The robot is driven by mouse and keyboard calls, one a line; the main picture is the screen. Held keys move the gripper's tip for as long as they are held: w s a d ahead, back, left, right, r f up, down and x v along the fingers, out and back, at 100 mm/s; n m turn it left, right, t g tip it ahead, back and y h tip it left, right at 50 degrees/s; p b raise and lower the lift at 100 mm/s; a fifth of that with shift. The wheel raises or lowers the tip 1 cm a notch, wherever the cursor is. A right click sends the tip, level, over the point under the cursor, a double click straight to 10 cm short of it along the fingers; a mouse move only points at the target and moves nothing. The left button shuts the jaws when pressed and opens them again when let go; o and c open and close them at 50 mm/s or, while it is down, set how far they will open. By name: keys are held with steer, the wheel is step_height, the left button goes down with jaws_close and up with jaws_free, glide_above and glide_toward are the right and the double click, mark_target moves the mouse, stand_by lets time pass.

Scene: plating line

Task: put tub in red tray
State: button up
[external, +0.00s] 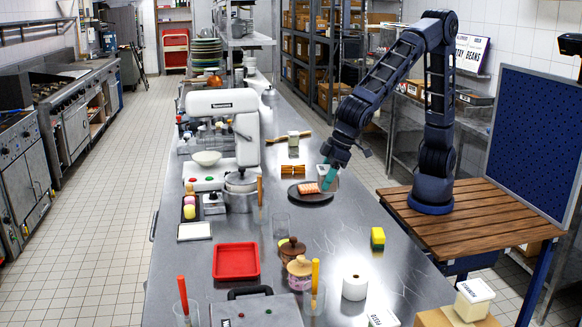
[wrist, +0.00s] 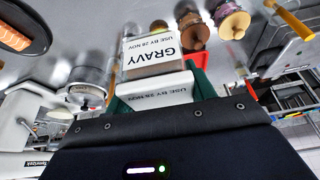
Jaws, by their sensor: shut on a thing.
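A white tub labelled GRAVY (wrist: 152,50) is in the wrist view, held between the green fingers of my gripper (wrist: 160,88). In the external view my gripper (external: 328,178) hangs over the far part of the steel counter, by the dark plate with the orange food. The white tub (external: 322,170) shows partly behind the fingers there. The red tray (external: 237,262) lies on the nearer left part of the counter, apart from my gripper, and looks empty. A piece of red, likely the tray, shows behind the tub in the wrist view (wrist: 188,62).
The dark plate (external: 306,198) is just under my gripper. Lidded jars (external: 299,273), a clear glass (external: 280,226) and a pot (external: 241,196) stand around the tray. The counter's middle is fairly clear.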

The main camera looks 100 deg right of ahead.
steer(key=w+a+r, duration=0.1)
steer(key=w+a, duration=0.1)
steer(key=w, duration=0.6)
steer(key=w+a, duration=0.2)
steer(key=w, duration=0.6)
steer(key=n, duration=0.1)
glide_above(228, 265)
steer(key=s, duration=0.2)
steer(key=f, duration=0.1)
step_height(228, 265, down, 20)
steer(key=shift+w+d+r, duration=0.1)
steer(key=shift+r, duration=0.05)
steer(key=o, duration=1.1)
